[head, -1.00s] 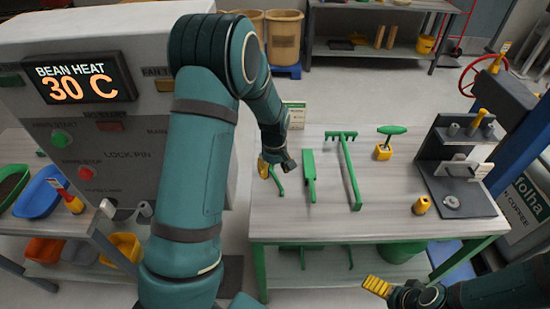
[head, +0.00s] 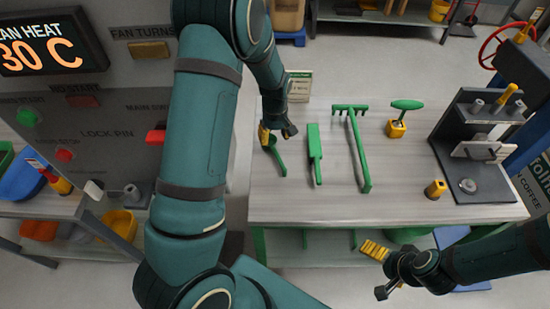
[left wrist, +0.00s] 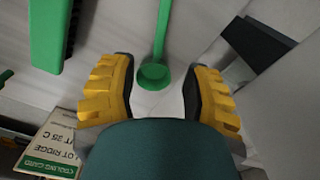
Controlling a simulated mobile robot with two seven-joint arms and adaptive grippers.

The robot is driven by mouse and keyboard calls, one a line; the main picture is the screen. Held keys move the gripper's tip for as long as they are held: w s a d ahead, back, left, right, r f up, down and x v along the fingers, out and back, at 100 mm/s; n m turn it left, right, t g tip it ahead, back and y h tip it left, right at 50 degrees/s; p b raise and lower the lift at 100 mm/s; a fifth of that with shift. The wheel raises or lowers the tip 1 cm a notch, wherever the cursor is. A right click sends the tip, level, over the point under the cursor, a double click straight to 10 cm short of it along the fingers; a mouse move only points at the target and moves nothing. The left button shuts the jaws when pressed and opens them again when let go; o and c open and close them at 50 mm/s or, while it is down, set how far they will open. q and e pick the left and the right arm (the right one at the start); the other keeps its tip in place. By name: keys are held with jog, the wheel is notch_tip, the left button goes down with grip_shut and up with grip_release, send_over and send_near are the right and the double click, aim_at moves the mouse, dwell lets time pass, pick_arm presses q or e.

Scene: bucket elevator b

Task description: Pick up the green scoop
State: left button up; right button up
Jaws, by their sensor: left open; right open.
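The green scoop (head: 280,158) lies at the left end of the grey table, its handle pointing toward the front. My left gripper (head: 275,137) is open over the scoop's bowl end, which it partly hides in the head view. In the left wrist view, the scoop's round bowl (left wrist: 155,76) shows between the two yellow fingers of my left gripper (left wrist: 158,95), with clear gaps on both sides; its handle runs up out of the picture. My right gripper (head: 379,270) is open and empty in front of the table's front edge.
A green brush-like tool (head: 314,150) lies just right of the scoop, then a green rake (head: 357,150). A small sign (head: 299,86) stands behind. A yellow block with a green-handled tool (head: 397,128) and a dark stand (head: 470,150) are further right. A grey machine stands left.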

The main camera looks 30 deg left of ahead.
aim_at(275, 150)
pick_arm(q)
jog(key=shift+f+b, duration=1.05)
jog(key=shift+f, duration=0.75)
notch_tip(275, 150, down, 4)
jog(key=b, duration=0.3)
jog(key=shift+w+a+f, duration=0.1)
jog(key=shift+w+f, duration=0.05)
jog(key=shift+f, duration=0.1)
jog(key=shift+r, duration=0.1)
pick_arm(e)
notch_tip(275, 150, down, 7)
jog(key=s, duration=0.1)
jog(key=shift+a+r, duration=0.2)
pick_arm(q)
grip_shut()
